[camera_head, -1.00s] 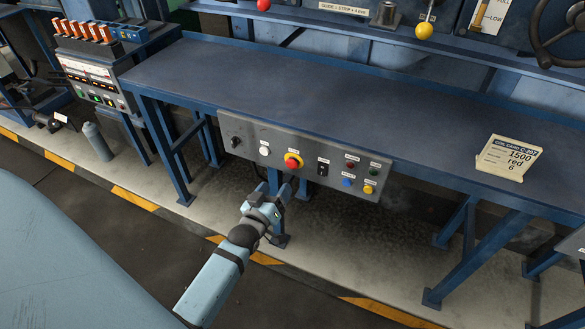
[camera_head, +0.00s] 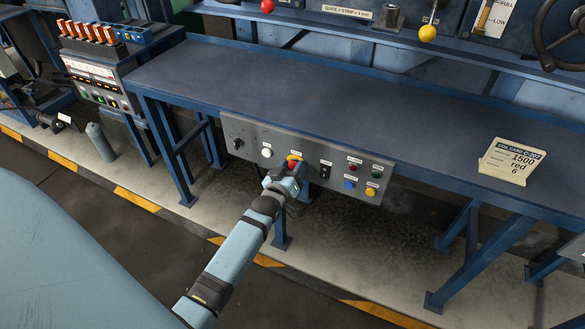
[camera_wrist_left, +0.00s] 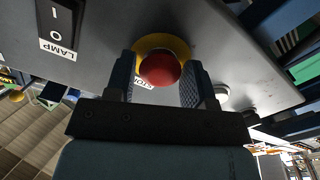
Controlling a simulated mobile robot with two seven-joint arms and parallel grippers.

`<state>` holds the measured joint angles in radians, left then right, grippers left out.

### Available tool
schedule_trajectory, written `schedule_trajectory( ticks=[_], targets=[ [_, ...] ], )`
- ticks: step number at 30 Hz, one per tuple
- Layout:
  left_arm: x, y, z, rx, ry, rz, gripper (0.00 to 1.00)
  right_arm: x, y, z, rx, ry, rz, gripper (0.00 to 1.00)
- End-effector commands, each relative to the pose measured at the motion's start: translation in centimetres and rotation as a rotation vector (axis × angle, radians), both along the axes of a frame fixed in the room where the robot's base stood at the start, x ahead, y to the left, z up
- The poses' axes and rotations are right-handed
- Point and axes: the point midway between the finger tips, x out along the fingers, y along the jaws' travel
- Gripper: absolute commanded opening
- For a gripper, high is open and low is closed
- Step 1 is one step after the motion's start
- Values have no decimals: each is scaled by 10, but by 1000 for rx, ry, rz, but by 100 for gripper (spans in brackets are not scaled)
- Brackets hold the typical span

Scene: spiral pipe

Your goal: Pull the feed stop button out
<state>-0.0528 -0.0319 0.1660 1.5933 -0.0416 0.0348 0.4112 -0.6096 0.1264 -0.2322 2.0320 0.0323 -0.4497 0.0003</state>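The feed stop button is a red knob on a yellow base (camera_head: 293,159) on the grey control panel (camera_head: 232,126) under the bench's front edge. My left gripper (camera_head: 289,174) is in front of it and covers part of it in the head view. In the left wrist view the red knob (camera_wrist_left: 160,69) sits between the two fingers of my left gripper (camera_wrist_left: 163,85), with the yellow ring behind it. The fingers stand apart on either side of the knob, with small gaps appearing beside it. Contact cannot be made out. My right gripper is not in view.
The panel also has a white button (camera_head: 267,153), a black lamp switch (camera_head: 325,170), a blue button (camera_head: 349,183) and a yellow button (camera_head: 371,191). The blue bench (camera_head: 300,90) is above; a card (camera_head: 511,161) stands on it. Bench legs stand below.

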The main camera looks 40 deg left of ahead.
Motion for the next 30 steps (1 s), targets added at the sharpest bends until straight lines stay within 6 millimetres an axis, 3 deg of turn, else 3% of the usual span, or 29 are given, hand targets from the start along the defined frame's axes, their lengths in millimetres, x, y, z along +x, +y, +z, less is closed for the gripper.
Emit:
schedule_trajectory(
  ticks=[1,6,15,22,23,24,26,30],
  targets=[
    [0,0,0,0,0,0,38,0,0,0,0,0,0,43],
    [0,0,0,0,0,0,0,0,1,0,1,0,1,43],
    [-9,-2,1,-1,3,0,0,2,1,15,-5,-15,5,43],
    [-9,-2,-1,-1,2,0,0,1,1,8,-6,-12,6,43],
    [-9,-2,-1,-1,2,0,44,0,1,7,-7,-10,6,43],
    [-9,-2,-1,-1,2,0,54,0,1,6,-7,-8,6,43],
    [-9,-2,-1,-1,2,0,65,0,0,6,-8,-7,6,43],
    [-8,-2,-1,0,1,0,65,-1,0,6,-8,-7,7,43]
  ],
)
